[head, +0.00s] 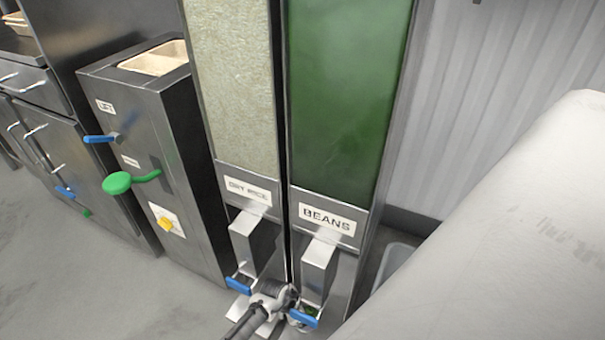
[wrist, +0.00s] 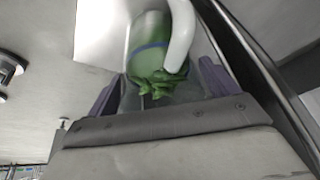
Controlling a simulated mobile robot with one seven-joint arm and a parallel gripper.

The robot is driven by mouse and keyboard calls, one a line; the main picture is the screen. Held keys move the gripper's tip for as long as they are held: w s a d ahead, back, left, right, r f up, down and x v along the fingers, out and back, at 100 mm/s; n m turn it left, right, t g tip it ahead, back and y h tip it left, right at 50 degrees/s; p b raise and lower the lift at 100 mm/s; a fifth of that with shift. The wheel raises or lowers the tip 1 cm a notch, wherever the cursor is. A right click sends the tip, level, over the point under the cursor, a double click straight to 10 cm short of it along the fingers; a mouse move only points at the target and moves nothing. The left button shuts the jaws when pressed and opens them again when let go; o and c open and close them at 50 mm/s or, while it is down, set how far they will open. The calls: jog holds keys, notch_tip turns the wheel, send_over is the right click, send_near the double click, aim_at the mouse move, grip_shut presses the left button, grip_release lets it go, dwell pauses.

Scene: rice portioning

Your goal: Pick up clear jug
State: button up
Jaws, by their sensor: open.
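The clear jug (wrist: 146,38) shows in the wrist view, see-through, with a blue band and a white curved handle (wrist: 182,35). Green beans (wrist: 158,84) show at its near end. My gripper (wrist: 160,88) is open, its purple fingers apart to the left and right of the jug's near part; I cannot tell whether they touch it. In the head view my gripper (head: 290,298) is low in front of the beans dispenser (head: 322,235), below its spout. There the jug is mostly hidden by my gripper and the blue lever.
A dry rice dispenser (head: 235,170) stands close on the left of the beans dispenser. Blue levers (head: 303,317) stick out low at both spouts. A steel cabinet with a green knob (head: 117,183) stands further left. The floor (head: 100,290) at front left is clear.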

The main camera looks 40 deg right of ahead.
jog(key=c, duration=1.1)
jog(key=shift+o, duration=0.2)
jog(key=shift+r, duration=0.1)
